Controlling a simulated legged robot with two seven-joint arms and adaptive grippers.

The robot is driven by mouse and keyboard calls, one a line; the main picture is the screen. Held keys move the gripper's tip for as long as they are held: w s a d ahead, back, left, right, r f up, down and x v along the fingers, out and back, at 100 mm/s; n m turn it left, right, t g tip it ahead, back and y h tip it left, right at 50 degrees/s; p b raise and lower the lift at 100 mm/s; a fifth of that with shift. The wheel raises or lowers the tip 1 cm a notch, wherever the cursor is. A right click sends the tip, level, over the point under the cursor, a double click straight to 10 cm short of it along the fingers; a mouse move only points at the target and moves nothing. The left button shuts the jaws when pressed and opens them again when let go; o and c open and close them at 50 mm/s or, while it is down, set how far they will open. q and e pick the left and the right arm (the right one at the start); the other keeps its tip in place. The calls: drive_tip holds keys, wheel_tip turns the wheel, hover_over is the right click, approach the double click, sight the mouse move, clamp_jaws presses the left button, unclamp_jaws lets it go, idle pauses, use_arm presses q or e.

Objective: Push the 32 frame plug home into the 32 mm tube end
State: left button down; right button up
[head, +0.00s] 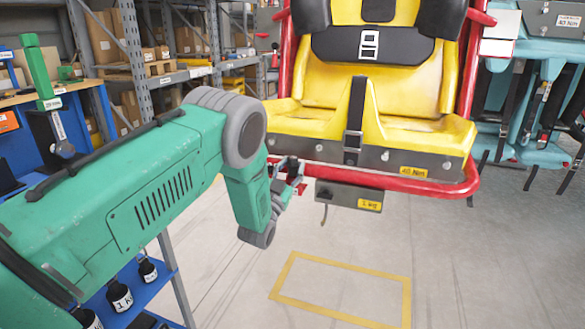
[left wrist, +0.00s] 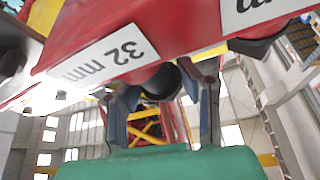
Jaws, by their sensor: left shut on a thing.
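The red tube (left wrist: 190,25) with a white "32 mm" label (left wrist: 105,58) spans the top of the left wrist view. Below the label, a dark rounded piece, which looks like the 32 frame plug (left wrist: 160,82), sits at the tube's underside between my fingers. I cannot tell how deep it sits. My left gripper (left wrist: 158,92) is shut on it from both sides, with the fingers pointing up to the tube. In the head view my left gripper (head: 289,178) is by the left lower corner of the red seat frame (head: 400,184); the plug is too small to make out there. My right gripper is out of view.
A yellow seat (head: 400,90) stands in the red frame. A grey box (head: 348,196) hangs under its front edge. A second dark round part (left wrist: 256,46) is at the right in the left wrist view. Shelving stands left; the floor below the seat is clear.

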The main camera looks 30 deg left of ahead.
use_arm(q)
drive_tip(key=shift+f+b, duration=0.7)
drive_tip(key=shift+f, duration=0.2)
idle(0.4)
drive_tip(key=c, duration=1)
unclamp_jaws()
drive_tip(key=shift+c, duration=0.2)
drive_tip(key=o, duration=0.8)
drive_tip(key=shift+p+v, duration=0.6)
drive_tip(key=shift+v, duration=1.35)
drive_tip(key=shift+p+v, duration=0.3)
drive_tip(key=shift+v, duration=1.2)
